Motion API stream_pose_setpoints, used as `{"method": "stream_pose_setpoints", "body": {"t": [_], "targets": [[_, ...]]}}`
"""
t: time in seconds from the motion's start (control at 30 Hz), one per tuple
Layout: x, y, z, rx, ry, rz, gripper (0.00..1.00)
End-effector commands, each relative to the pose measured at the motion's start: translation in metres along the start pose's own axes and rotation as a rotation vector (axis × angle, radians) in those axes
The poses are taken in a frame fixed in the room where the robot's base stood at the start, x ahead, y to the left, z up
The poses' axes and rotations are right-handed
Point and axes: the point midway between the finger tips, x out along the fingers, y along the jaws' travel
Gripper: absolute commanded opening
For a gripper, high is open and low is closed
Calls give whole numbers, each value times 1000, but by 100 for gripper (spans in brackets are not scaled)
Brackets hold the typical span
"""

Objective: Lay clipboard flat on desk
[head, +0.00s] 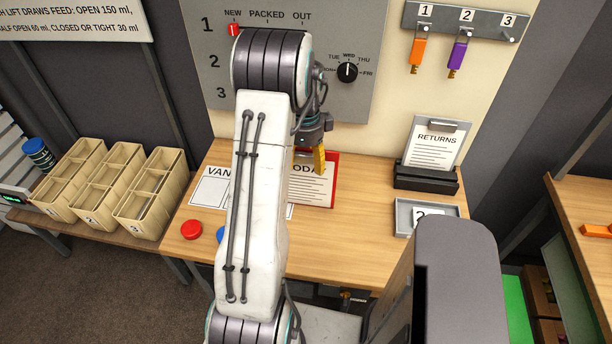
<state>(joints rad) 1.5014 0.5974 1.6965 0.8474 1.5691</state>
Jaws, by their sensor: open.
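A grey clipboard (433,146) with a sheet headed "RETURNS" and a clip at its top stands nearly upright, leaning back, in a black holder (427,178) at the right back of the wooden desk (362,231). My gripper (312,160) is open over the back middle of the desk, left of the clipboard and apart from it. One yellow finger shows clearly; the rest is partly hidden by my arm. Nothing shows held in it.
A red-edged board (331,190) and a "VAN" sheet (209,192) lie behind my arm. A red button (191,230) and a partly hidden blue one (221,234) are at left. A grey tray (403,222) sits before the holder. The desk between board and tray is clear.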

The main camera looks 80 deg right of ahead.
Motion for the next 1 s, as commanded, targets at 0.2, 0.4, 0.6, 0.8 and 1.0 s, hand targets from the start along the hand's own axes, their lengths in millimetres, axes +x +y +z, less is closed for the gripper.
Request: {"method": "stream_pose_setpoints", "body": {"t": [0.2,0.4,0.6,0.8,1.0], "targets": [[0,0,0,0,0,0,63],[0,0,0,0,0,0,45],[0,0,0,0,0,0,27],[0,0,0,0,0,0,10],[0,0,0,0,0,0,0]]}}
